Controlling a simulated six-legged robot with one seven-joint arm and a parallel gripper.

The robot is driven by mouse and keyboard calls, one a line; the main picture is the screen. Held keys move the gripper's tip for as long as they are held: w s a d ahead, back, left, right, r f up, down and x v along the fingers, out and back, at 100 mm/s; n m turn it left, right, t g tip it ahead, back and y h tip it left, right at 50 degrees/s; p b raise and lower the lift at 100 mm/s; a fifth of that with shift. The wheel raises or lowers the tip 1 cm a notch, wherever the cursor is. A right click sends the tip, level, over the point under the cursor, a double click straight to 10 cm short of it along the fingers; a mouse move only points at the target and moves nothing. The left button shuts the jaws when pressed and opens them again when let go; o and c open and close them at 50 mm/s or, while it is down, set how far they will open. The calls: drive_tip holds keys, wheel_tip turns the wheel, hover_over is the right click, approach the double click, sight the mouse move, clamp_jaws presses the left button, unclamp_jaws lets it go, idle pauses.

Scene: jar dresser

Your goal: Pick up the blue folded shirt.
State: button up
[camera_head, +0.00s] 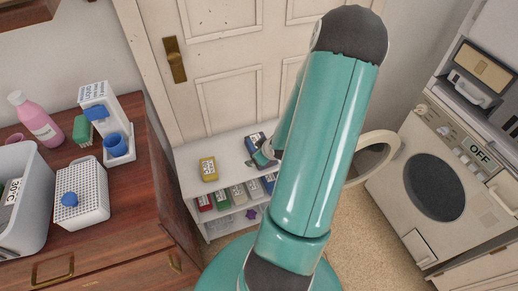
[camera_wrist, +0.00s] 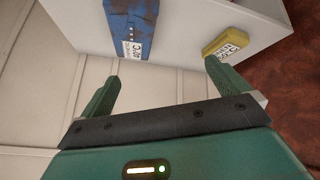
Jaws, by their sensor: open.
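The blue folded shirt (camera_head: 254,139) lies on top of the low white shelf unit (camera_head: 228,158) by the door, partly hidden by my gripper in the head view. In the wrist view the blue shirt (camera_wrist: 130,25) has a white label and lies beyond the left finger. My gripper (camera_wrist: 163,72) is open, with nothing between its green fingers. In the head view my gripper (camera_head: 264,158) is close beside the blue shirt, partly hidden by my arm. I cannot tell whether they touch.
A yellow folded item (camera_head: 208,168) lies on the shelf top, left of the blue shirt. Several folded items stand in the shelf below. A wooden dresser (camera_head: 100,245) with a detergent bottle and baskets is at left. A washing machine (camera_head: 437,185) is at right.

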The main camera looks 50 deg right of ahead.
drive_tip(key=s+d+f+m+t+h, duration=0.25)
drive_tip(key=s+f+t, duration=0.2)
drive_tip(key=f, duration=0.25)
drive_tip(key=m+h, duration=0.1)
drive_tip(key=m, duration=0.2)
approach(250, 141)
drive_tip(key=shift+n+t, duration=0.25)
drive_tip(key=shift+t, duration=0.2)
drive_tip(key=d+f, duration=0.3)
drive_tip(key=shift+d+f, duration=0.25)
drive_tip(key=shift+f, duration=0.1)
drive_tip(key=c, duration=0.9)
drive_tip(key=shift+r, duration=0.1)
